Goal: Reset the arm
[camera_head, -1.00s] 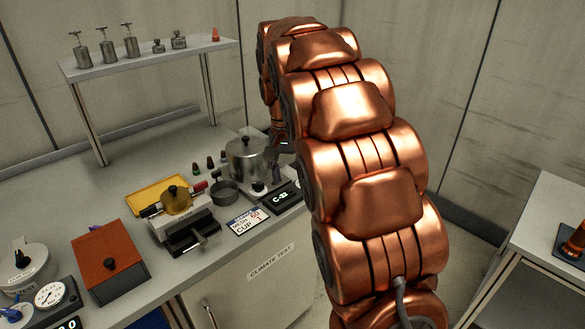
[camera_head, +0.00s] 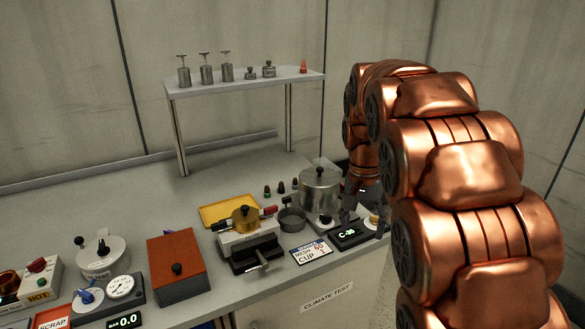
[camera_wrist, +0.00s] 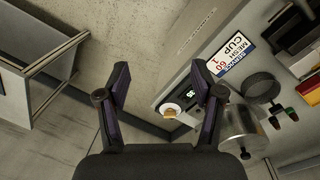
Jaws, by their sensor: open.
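My gripper (camera_wrist: 160,105) is open and empty in the wrist view, with its two dark fingers spread apart. Between the fingers, beyond them, I see the floor, the counter's front edge and a small round white piece with a tan top (camera_wrist: 169,111). In the head view my gripper (camera_head: 364,212) is at the right end of the counter (camera_head: 150,208), beside the steel pot (camera_head: 319,190) and the display box (camera_head: 348,236). My copper arm hides the area to the right, and the fingertips are partly hard to make out.
The counter holds a black-and-silver clamp device (camera_head: 250,250), a yellow tray (camera_head: 216,213), a small dark cup (camera_head: 292,219), an orange box (camera_head: 178,265) and gauges at left. A raised shelf (camera_head: 245,83) carries metal weights. Another table (camera_wrist: 42,65) stands apart across clear floor.

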